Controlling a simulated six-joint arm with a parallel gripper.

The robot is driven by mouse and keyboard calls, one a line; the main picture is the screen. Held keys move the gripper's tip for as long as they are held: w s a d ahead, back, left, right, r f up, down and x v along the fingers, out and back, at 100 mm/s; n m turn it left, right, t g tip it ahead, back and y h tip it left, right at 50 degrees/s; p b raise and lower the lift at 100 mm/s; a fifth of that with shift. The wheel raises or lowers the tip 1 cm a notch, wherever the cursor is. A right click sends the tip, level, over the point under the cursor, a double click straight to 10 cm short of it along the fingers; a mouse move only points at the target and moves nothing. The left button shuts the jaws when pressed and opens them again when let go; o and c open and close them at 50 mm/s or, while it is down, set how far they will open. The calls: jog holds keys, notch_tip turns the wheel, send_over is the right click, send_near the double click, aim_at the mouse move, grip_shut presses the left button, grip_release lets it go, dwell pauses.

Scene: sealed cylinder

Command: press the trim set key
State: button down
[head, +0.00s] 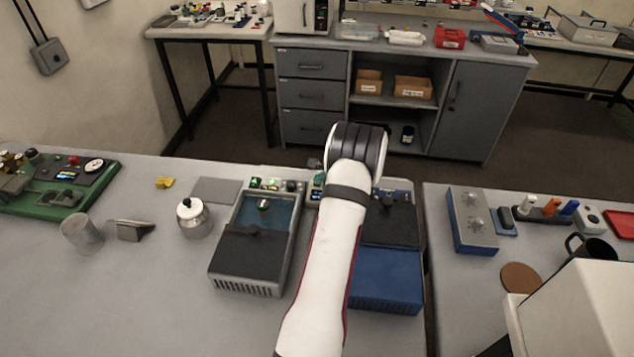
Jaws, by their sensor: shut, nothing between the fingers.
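No key can be read as the trim set key at this size. A grey machine (249,255) with a dark cover and a blue recess stands on the bench. Small green-lit and dark controls (277,184) line its back edge. A blue machine (388,285) with a dark top stands to its right, partly hidden behind my arm. A small panel with a greenish display (318,180) shows between the two machines, just left of my arm. My arm reaches forward over the blue machine. My gripper is hidden behind the arm, so its place relative to any key cannot be seen.
A metal bottle (193,218), a grey flat plate (216,190), a yellow piece (165,182) and a grey cup (82,233) stand to the left. A green board (62,200) lies farther left. A gap separates the right bench (465,290). The front left bench is clear.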

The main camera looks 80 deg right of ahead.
jog(key=shift+r, duration=0.8)
jog(key=shift+r, duration=2.5)
